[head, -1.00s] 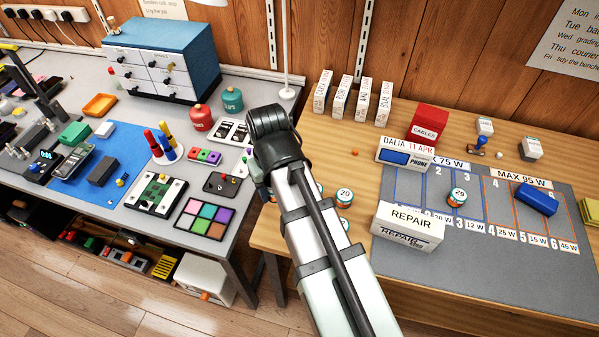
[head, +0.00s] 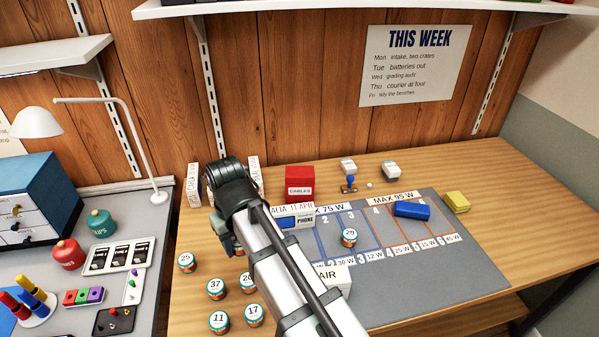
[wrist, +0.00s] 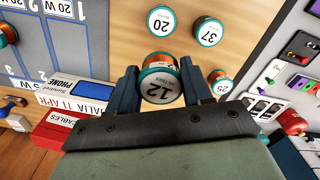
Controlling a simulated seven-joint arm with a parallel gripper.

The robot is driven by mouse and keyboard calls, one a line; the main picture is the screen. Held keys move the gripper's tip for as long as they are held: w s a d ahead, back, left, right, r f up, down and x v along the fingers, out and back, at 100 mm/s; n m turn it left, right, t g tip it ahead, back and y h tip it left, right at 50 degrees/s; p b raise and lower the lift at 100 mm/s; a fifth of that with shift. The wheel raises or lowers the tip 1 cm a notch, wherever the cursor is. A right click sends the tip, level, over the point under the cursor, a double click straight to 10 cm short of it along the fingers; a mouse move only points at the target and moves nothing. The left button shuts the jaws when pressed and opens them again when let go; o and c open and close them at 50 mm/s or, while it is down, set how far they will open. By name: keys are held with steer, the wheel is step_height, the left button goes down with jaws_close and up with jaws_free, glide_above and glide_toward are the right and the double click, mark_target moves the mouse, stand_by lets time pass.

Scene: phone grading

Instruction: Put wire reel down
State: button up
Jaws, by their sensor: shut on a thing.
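My gripper (wrist: 161,88) is shut on a wire reel (wrist: 160,82) marked 12, with a white-and-teal top and copper-coloured side, one finger on each side. In the head view my arm hides most of the gripper and reel. Whether the held reel touches the wooden table (head: 185,310) cannot be told. Similar reels stand on the table near it: 20 (head: 247,282), 37 (head: 216,287), 25 (head: 187,263), 17 (head: 254,315) and 11 (head: 219,322). The reel marked 29 (head: 348,237) stands on the grey mat (head: 470,275).
The white phone box (head: 297,222) and red cables box (head: 299,183) stand right of my gripper. The REPAIR box (head: 335,280) is partly behind my arm. White upright boxes (head: 194,184) stand at the back. A blue block (head: 411,210) lies on the mat. Wood is bare at the table's right.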

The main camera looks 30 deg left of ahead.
steer(key=w+r+m, duration=0.2)
steer(key=w+r, duration=0.1)
steer(key=w, duration=1)
steer(key=w+r+m, duration=0.1)
steer(key=w+r, duration=0.3)
steer(key=w, duration=0.9)
step_height(320, 180, up, 3)
steer(key=n, duration=0.5)
glide_above(300, 172)
steer(key=shift+w+f, duration=0.1)
steer(key=shift+f, duration=4.8)
steer(key=shift+f, duration=0.1)
steer(key=o, duration=1)
step_height(300, 172, up, 12)
steer(key=shift+r, duration=0.15)
